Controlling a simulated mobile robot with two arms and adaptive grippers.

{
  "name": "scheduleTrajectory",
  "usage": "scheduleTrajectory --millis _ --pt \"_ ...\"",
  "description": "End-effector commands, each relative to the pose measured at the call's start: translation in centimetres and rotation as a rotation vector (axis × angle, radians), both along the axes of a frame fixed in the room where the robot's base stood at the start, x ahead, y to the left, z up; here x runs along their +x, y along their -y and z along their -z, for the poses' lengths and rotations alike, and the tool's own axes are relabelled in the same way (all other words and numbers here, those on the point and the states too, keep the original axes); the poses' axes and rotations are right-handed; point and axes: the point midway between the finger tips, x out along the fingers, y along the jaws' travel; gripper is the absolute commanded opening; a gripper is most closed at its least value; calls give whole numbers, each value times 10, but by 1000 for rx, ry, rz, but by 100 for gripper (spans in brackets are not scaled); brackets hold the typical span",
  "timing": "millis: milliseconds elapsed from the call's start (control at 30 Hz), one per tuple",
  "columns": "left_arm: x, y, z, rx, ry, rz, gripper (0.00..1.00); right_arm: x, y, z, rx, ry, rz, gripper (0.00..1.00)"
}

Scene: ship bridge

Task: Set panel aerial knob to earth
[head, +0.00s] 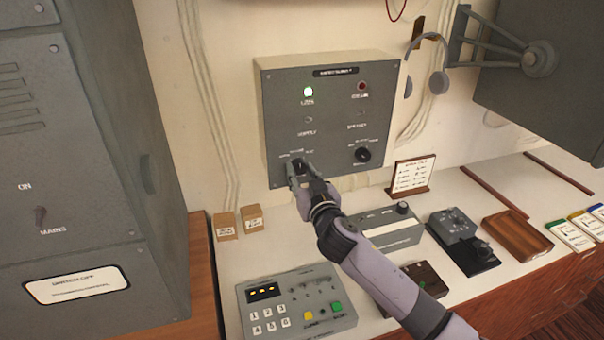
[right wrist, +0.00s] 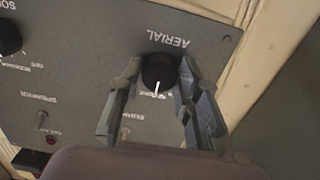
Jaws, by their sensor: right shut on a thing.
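The grey panel (head: 325,110) is fixed to the wall. Its aerial knob (right wrist: 158,73) is black and round with a white pointer, below the AERIAL lettering in the upside-down right wrist view. The pointer aims toward the bottom of that picture, at position labels too small and partly hidden to read. My right gripper (head: 297,170) reaches the panel's lower left in the head view, and covers most of the knob there. In the right wrist view my right gripper (right wrist: 160,85) has one finger on each side of the knob, shut on it. My left gripper is not in view.
A second black knob (head: 362,154) is at the panel's lower right. Below are a keypad unit (head: 296,303), a small card stand (head: 410,178) and two little boxes (head: 238,222). A tall grey cabinet (head: 90,150) stands left.

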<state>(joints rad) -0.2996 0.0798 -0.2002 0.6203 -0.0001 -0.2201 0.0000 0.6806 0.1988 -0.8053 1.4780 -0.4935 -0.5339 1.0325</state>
Motion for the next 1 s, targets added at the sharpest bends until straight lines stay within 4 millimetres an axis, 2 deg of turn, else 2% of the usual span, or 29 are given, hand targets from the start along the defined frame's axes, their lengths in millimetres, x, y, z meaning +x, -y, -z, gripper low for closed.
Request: scheduleTrajectory --millis 267,700,1000 --pt "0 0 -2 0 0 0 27 0 0 -1 -121 40 0 4" --pt "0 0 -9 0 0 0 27 0 1 -2 -472 154 0 4" --pt "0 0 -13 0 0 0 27 1 1 -2 -654 213 0 4"
